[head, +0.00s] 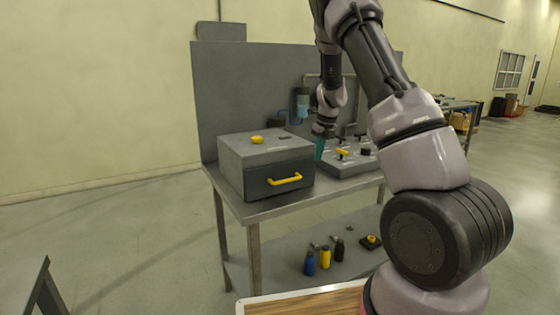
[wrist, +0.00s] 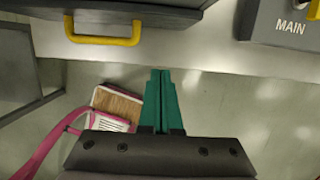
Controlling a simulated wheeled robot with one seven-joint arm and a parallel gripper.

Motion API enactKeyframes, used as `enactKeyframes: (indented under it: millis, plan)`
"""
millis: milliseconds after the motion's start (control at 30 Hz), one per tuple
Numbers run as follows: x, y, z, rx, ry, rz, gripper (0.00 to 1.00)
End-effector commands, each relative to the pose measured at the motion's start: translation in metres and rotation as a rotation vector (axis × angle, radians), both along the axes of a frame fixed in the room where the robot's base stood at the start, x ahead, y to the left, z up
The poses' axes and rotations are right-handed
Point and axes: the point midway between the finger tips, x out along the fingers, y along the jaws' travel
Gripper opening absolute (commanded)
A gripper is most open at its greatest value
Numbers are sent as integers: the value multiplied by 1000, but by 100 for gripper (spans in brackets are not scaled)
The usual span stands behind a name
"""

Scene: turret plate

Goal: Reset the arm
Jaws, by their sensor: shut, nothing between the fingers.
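My gripper (head: 320,149) hangs in the gap between the grey drawer box and the grey panel with switches. Its green fingers point down, and in the wrist view the two fingers (wrist: 161,75) lie together, shut and empty. The wrist view shows the fingertips at the table's front edge, with floor below. My arm is bent, reaching up and over and then down to the table.
The grey box (head: 250,160) with a yellow drawer handle (head: 285,180) is left of my gripper. The switch panel (head: 345,165) is right of it. Several bottles, including a yellow one (head: 325,258), stand on the lower shelf. A tall grey board (head: 240,85) backs the table.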

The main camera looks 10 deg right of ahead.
Motion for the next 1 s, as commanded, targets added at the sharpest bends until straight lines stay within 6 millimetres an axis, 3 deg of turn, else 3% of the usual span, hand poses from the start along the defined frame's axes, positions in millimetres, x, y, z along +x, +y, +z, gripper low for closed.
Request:
enactKeyframes:
  millis: [167,367,500,700,833,1000]
  plan:
    - [-16,6,35,7,-41,131,0]
    - [-70,24,113,-22,-163,521,0]
    - [-118,37,163,-91,-266,821,0]
    - [-194,54,217,-263,-407,1254,0]
    - [-247,63,239,-420,-478,1533,0]
    - [-311,72,252,-666,-519,1877,0]
